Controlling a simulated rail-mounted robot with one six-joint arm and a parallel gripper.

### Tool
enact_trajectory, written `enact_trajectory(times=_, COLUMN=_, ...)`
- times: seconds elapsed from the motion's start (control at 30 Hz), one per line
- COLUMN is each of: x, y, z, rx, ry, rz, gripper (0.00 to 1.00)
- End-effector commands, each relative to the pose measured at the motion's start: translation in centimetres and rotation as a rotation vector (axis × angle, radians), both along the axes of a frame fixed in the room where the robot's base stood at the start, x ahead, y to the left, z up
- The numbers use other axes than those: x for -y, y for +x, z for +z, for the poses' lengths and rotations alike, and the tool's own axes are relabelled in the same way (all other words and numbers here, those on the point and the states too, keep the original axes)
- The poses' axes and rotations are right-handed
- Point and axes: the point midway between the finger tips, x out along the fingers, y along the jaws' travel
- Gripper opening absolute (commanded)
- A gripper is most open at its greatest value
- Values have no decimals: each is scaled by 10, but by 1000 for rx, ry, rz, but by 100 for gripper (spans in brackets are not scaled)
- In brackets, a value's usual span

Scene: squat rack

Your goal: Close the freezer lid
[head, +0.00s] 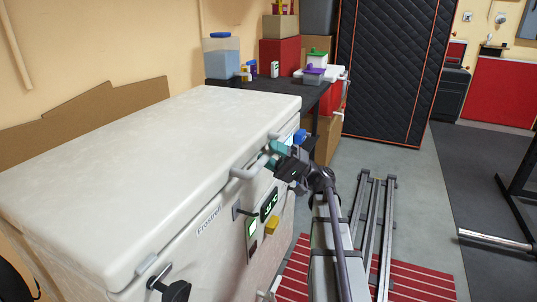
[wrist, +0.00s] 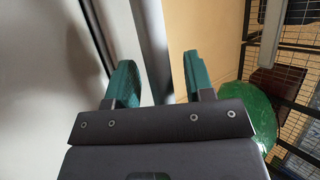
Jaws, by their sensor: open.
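The white chest freezer (head: 190,240) fills the left of the head view. Its lid (head: 170,140) lies down over the body and looks level; I cannot tell whether a thin gap is left along the seam. A light grey handle (head: 243,173) sticks out from the lid's front edge. My gripper (head: 273,152) is at this handle, its teal fingers open. In the wrist view, a grey bar (wrist: 152,45), seemingly the handle, runs between the open fingers (wrist: 160,82). The fingers look apart from it, and contact cannot be made out.
A dark table (head: 270,92) with containers and boxes stands behind the freezer. Latches and a panel (head: 268,203) sit on the freezer's front. Metal rails (head: 372,220) and a red striped mat (head: 420,283) lie on the floor to the right.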

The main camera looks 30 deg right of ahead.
Motion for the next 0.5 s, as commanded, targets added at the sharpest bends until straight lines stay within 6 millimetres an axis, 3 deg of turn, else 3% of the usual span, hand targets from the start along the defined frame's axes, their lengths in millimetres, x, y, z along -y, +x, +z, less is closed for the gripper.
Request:
enact_trajectory(times=0.3, x=57, y=-26, z=-47, rx=0, ry=0, rz=-4, gripper=48)
enact_trajectory(times=0.5, x=77, y=-36, z=-56, rx=0, ry=0, rz=-1, gripper=48)
